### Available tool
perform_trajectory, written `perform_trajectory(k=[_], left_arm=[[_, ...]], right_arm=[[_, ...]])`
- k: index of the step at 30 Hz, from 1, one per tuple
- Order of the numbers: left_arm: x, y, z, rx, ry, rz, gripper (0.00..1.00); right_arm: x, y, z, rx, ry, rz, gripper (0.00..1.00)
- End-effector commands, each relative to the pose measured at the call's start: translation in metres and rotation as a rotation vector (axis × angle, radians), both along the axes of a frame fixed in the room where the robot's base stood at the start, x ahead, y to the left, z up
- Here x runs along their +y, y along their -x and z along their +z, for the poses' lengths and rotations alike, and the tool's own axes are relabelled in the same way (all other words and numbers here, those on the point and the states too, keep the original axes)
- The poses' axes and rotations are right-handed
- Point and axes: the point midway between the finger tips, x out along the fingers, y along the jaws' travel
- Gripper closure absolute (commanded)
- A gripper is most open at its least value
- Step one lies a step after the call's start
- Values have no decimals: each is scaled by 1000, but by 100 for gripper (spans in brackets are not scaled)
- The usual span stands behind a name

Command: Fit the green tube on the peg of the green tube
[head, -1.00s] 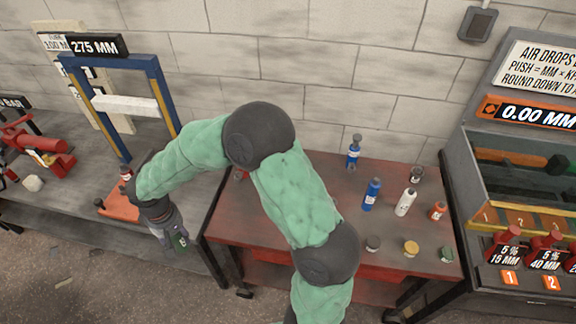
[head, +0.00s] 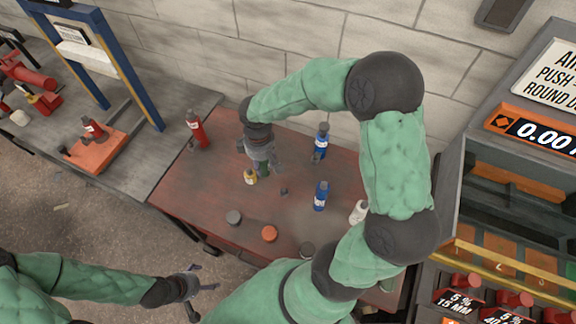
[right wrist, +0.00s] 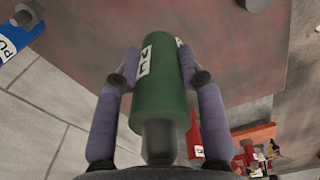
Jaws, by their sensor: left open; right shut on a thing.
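My right gripper (head: 260,160) is shut on the green tube (right wrist: 158,85), a dark green cylinder with a white label. In the right wrist view the tube lies between both fingers. In the head view the gripper mostly hides it, above the back left part of the red table (head: 185,185). A small dark stub (head: 284,191) stands on the table just right of the gripper; I cannot tell whether it is the green tube's peg. My left gripper (head: 195,283) is open and empty in front of the table.
A small yellow bottle (head: 250,177) stands close to the right gripper. Blue bottles (head: 320,196), a white bottle (head: 358,212) and a red bottle (head: 197,130) stand around. Low grey (head: 234,217) and orange (head: 269,233) discs lie nearer. The front left of the table is clear.

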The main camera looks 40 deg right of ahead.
Motion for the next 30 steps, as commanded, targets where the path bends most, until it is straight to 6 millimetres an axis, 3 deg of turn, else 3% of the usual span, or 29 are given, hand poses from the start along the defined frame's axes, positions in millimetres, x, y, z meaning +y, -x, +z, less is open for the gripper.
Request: perform_trajectory(k=[4, 10, 30], left_arm=[[1, 0, 3, 0, 0, 2, 15], [0, 0, 4, 0, 0, 2, 15], [0, 0, 4, 0, 0, 1, 15]], right_arm=[[-23, 27, -8, -3, 2, 183, 100], [-38, 48, -16, -4, 4, 347, 100], [-40, 53, -21, -5, 4, 406, 100]])
